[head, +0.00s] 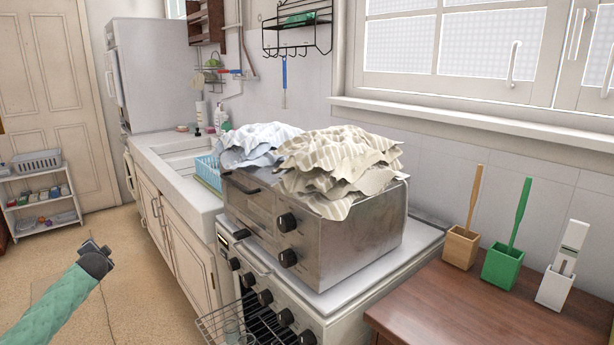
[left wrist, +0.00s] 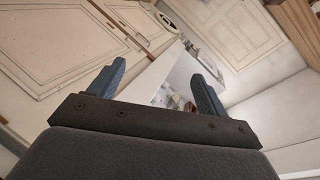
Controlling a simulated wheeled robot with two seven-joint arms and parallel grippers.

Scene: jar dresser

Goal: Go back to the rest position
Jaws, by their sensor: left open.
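My left arm comes in from the lower left in the head view, in a green sleeve. The dark end of my left gripper (head: 97,260) hangs over the tan floor, left of the stove and clear of it. In the left wrist view, the two blue-grey fingers of my left gripper (left wrist: 158,72) stand wide apart with nothing between them. My right gripper is in neither view.
A stove (head: 290,310) bears a metal oven (head: 345,240) topped with a striped cloth (head: 340,165) and a pale blue cloth (head: 262,140). A brown dresser top (head: 490,300) holds three brush holders. Sink cabinets (head: 170,215) line the wall. Floor (head: 125,300) is open at left.

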